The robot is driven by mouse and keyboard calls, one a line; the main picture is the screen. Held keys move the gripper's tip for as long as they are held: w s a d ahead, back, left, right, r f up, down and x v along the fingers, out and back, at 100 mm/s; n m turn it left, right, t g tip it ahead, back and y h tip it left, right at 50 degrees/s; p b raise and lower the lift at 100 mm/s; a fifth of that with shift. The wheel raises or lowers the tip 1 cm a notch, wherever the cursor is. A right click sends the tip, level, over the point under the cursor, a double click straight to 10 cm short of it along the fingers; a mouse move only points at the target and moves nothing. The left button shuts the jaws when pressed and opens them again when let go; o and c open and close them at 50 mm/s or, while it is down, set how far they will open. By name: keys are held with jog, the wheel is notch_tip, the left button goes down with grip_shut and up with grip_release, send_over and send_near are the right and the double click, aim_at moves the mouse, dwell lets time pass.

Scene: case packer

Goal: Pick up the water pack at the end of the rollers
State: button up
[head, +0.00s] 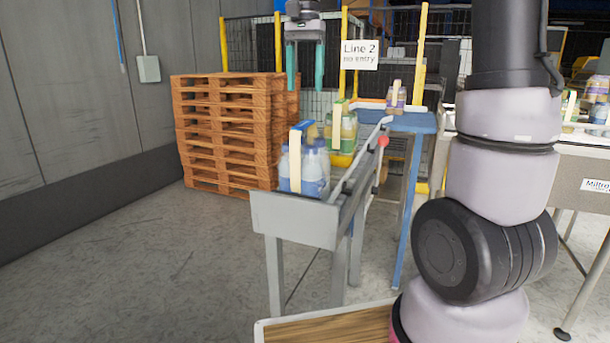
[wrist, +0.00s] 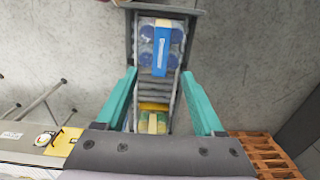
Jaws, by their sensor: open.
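The water pack (head: 304,165) stands upright at the near end of the rollers, against the grey end plate (head: 293,218). It holds clear bottles with blue labels and has a blue and cream carry strip on top. In the wrist view the water pack (wrist: 161,48) shows from above, with blue caps on both sides of the blue strip. The rollers (wrist: 160,88) show between my fingers. My gripper (head: 305,85) is open and empty, with teal fingers pointing down, above and apart from the packs. In the wrist view my gripper (wrist: 161,75) has its fingers wide apart.
A green-and-yellow pack (head: 342,132) stands farther back on the rollers. A purple-brown pack (head: 396,97) is on the blue table (head: 415,122). Stacked pallets (head: 225,130) stand left of the conveyor. A "Line 2 no entry" sign (head: 360,54) hangs behind. The floor at front left is clear.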

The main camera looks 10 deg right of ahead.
send_over(305, 123)
notch_tip(305, 123, down, 5)
jog(key=shift+a+f, duration=0.15)
notch_tip(305, 123, down, 6)
jog(key=shift+r, duration=0.2)
jog(key=shift+w, duration=0.1)
grip_shut()
jog(key=shift+r, duration=0.1)
dwell(1.3)
